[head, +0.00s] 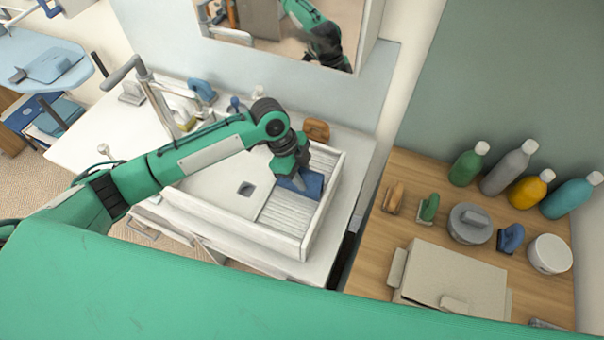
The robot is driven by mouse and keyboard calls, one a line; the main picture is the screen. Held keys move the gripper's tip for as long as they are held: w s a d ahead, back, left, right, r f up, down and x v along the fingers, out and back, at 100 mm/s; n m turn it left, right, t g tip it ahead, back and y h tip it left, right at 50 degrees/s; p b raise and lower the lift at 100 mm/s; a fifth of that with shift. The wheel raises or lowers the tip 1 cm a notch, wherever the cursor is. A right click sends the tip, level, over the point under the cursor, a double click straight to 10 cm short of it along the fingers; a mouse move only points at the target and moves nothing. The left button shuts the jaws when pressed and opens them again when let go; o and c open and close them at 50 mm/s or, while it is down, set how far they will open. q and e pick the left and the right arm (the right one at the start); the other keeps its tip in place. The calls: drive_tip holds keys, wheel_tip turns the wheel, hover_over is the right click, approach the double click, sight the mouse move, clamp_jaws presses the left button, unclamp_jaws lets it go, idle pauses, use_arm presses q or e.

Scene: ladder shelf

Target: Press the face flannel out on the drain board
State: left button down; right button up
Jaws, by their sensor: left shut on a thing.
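The blue face flannel (313,184) lies on the ribbed drain board (283,212) at the right end of the white sink. My left gripper (298,183) points down at the flannel and is shut on it. The gripper and wrist cover part of the flannel, so its full outline is hidden. My right gripper does not show in the head view.
The sink basin with a dark square drain (246,189) lies left of the drain board. A raised white rim (322,209) bounds the board. A brown brush-like object (316,130) stands behind it. A wooden counter (369,262) with bottles and tubs is at right.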

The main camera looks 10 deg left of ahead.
use_arm(q)
drive_tip(key=shift+r+p, duration=0.9)
drive_tip(key=shift+p, duration=0.2)
wheel_tip(320, 180, up, 5)
drive_tip(key=p, duration=0.4)
drive_tip(key=shift+p, duration=0.3)
